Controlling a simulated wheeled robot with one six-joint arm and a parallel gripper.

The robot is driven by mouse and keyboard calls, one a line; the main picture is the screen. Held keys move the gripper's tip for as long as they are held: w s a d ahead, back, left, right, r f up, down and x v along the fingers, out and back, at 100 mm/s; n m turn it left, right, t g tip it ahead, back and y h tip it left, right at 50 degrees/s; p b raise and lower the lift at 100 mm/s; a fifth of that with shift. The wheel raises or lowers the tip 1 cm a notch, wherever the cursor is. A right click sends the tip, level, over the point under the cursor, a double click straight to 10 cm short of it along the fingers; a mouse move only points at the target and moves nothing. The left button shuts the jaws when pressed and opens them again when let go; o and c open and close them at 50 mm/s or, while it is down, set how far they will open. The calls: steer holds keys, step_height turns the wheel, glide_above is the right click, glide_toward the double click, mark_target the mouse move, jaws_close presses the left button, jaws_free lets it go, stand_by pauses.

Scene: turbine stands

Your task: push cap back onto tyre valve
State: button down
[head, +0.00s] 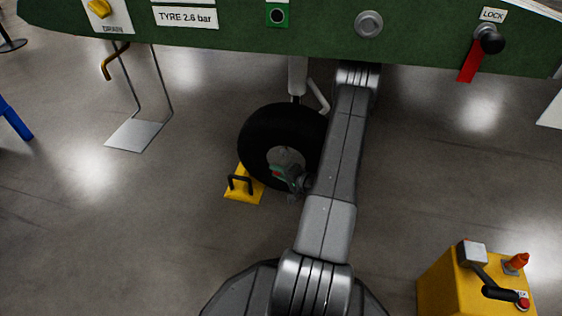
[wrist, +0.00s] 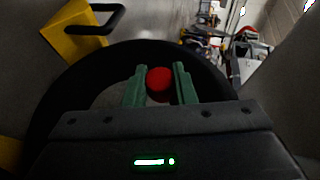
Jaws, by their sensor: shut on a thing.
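The black tyre (head: 258,127) stands on the floor under the green panel, with a grey wheel centre. My gripper (head: 283,172) is in front of the wheel centre. In the wrist view my gripper (wrist: 160,72) has its green fingers shut on the red cap (wrist: 159,84). The tyre (wrist: 75,88) curves around behind the fingers there. The valve is hidden behind the cap and fingers, and I cannot tell whether the cap touches it.
A yellow chock (head: 245,188) with a black handle sits against the tyre; it also shows in the wrist view (wrist: 68,32). A green panel (head: 330,35) with labels and a red LOCK lever (head: 471,60) hangs above. A yellow cart (head: 450,285) stands at lower right.

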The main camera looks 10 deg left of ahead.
steer(key=shift+w, duration=2.65)
steer(key=shift+w+d+r, duration=0.1)
steer(key=shift+d, duration=0.1)
steer(key=shift+w, duration=0.7)
steer(key=shift+w, duration=0.4)
steer(key=shift+w+r, duration=0.1)
steer(key=shift+w, duration=0.2)
steer(key=c, duration=1.1)
jaws_free()
steer(key=shift+d, duration=0.1)
steer(key=shift+o, duration=0.7)
